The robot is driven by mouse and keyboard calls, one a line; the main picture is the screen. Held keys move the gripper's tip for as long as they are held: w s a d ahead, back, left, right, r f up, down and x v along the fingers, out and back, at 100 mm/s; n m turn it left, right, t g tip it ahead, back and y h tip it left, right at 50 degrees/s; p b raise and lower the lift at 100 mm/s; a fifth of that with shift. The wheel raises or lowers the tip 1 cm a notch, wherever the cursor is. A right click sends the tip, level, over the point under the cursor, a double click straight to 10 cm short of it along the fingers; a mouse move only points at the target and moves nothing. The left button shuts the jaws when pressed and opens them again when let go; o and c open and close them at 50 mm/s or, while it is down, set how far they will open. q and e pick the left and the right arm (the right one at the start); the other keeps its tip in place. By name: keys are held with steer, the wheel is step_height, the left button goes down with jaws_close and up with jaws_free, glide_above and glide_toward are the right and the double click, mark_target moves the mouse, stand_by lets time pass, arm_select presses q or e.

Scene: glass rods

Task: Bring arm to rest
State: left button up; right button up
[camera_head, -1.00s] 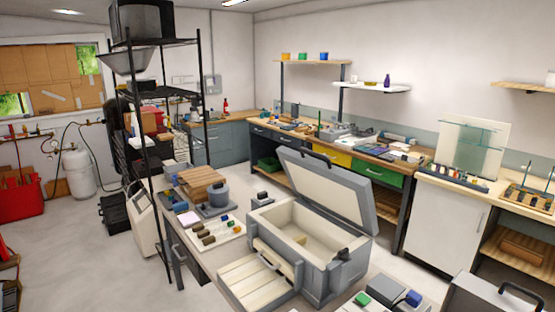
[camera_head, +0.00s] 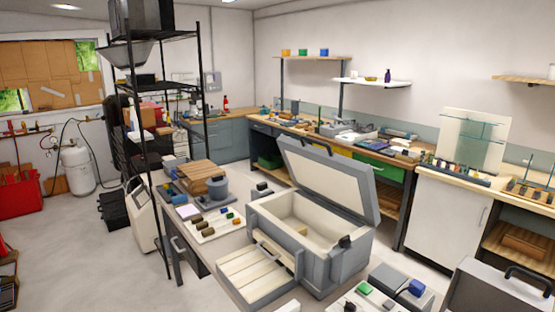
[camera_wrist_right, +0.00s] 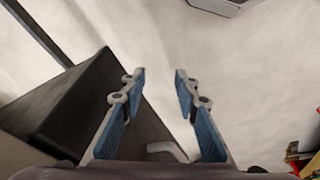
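My right gripper (camera_wrist_right: 160,85) shows in the right wrist view with its two blue-padded fingers apart and nothing between them. It hangs over the pale floor, beside a dark box-like cabinet (camera_wrist_right: 75,105). My left gripper is in neither view, and no arm shows in the head view. In the head view a grey kiln-like case (camera_head: 315,235) stands on the near table with its lid (camera_head: 335,180) raised and a cream interior.
The near table (camera_head: 205,265) also holds a white tray (camera_head: 216,229) of small coloured pieces and a brown block stack (camera_head: 202,174). A black shelf rack (camera_head: 150,190) stands at left. Workbenches line the back wall.

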steer(key=s+d+f+b, duration=0.1)
steer(key=s+f+b, duration=0.1)
steer(key=s+f, duration=0.4)
steer(key=s+d+f+g+b, duration=0.1)
steer(key=s+f, duration=0.6)
steer(key=f, duration=0.7)
steer(key=s+d+f+b, duration=0.1)
steer(key=s+f+b, duration=0.3)
steer(key=f, duration=0.6)
steer(key=shift+s+d+g, duration=0.2)
steer(key=shift+s+g, duration=0.1)
steer(key=shift+s, duration=0.9)
